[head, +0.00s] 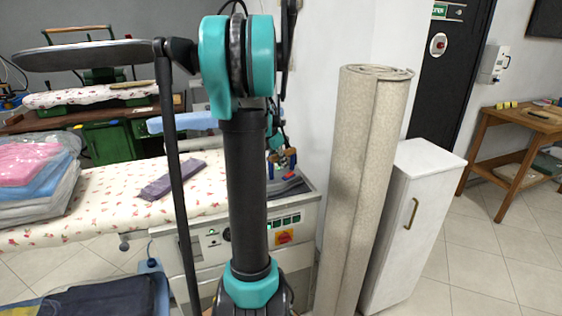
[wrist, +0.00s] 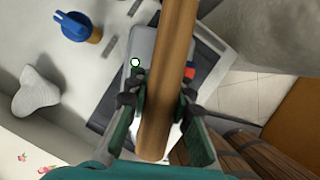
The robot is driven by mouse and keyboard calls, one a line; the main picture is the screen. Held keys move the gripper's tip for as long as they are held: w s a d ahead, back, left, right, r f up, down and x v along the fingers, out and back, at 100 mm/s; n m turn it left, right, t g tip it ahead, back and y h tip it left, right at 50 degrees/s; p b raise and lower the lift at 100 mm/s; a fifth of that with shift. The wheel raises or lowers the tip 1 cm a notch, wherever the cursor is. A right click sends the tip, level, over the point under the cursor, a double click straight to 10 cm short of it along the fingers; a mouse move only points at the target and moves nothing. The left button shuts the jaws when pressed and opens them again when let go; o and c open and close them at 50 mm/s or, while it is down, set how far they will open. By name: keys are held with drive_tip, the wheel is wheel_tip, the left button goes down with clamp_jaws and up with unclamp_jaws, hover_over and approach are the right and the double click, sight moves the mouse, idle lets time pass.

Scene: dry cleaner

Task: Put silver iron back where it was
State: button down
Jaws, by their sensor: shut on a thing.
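The silver iron shows in the wrist view as a long brown wooden handle (wrist: 168,60) above a grey body (wrist: 143,48) with a red part at its side. My gripper (wrist: 158,108) has its two fingers on either side of this handle and is shut on it. Below the iron is a dark tray-like rest (wrist: 208,62) on the pressing table; I cannot tell whether the iron touches it. In the head view my gripper (head: 282,160) is over the right end of the table, and my arm hides much of the iron.
The pressing table has a flowered cover (head: 100,205) with a folded purple cloth (head: 172,180) on it. Bagged clothes (head: 35,175) lie at the left. A blue knob (wrist: 76,26) stands beside the rest. A rolled carpet (head: 362,190) and white cabinet (head: 415,220) stand close on the right.

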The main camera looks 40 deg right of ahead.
drive_tip(key=c, duration=1.9)
unclamp_jaws()
drive_tip(key=shift+f, duration=0.15)
drive_tip(key=o, duration=0.6)
drive_tip(key=shift+c, duration=0.2)
